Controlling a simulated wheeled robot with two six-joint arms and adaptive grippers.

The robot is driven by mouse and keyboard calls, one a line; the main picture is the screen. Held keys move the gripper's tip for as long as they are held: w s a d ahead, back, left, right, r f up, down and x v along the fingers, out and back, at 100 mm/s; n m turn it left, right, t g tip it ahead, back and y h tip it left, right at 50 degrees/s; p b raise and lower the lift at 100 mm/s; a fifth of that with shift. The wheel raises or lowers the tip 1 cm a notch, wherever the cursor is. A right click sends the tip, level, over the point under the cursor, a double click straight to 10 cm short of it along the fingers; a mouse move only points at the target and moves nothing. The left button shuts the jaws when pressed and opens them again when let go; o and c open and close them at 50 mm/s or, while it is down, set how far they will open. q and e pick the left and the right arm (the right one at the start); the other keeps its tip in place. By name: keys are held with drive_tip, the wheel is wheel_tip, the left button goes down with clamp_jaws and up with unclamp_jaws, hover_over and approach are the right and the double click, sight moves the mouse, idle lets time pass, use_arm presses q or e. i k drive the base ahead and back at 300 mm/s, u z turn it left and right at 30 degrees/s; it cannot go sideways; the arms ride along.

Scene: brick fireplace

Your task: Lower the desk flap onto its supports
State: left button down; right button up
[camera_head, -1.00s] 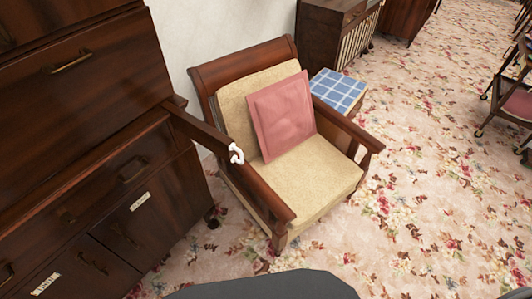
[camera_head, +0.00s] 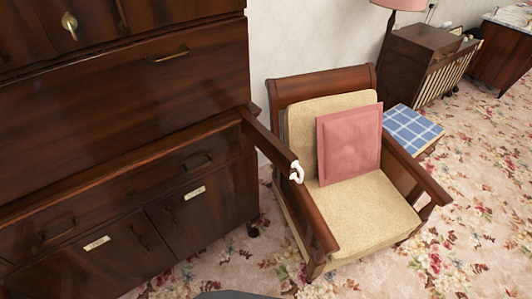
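The dark wooden desk stands at the left. Its flap (camera_head: 125,90) is upright against the front, with a brass handle (camera_head: 168,57) near its top edge. I see no second support in the picture; the desk's left end is cut off. Neither gripper is in view.
Lower drawers and labelled doors (camera_head: 95,243) are shut. Flowered carpet (camera_head: 480,235) is open at right.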

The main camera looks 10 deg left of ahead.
sight(60, 121)
drive_tip(key=u, duration=1.7)
drive_tip(key=k, duration=0.8)
drive_tip(key=z, duration=1.55)
drive_tip(key=i, duration=0.5)
drive_tip(key=u, duration=0.1)
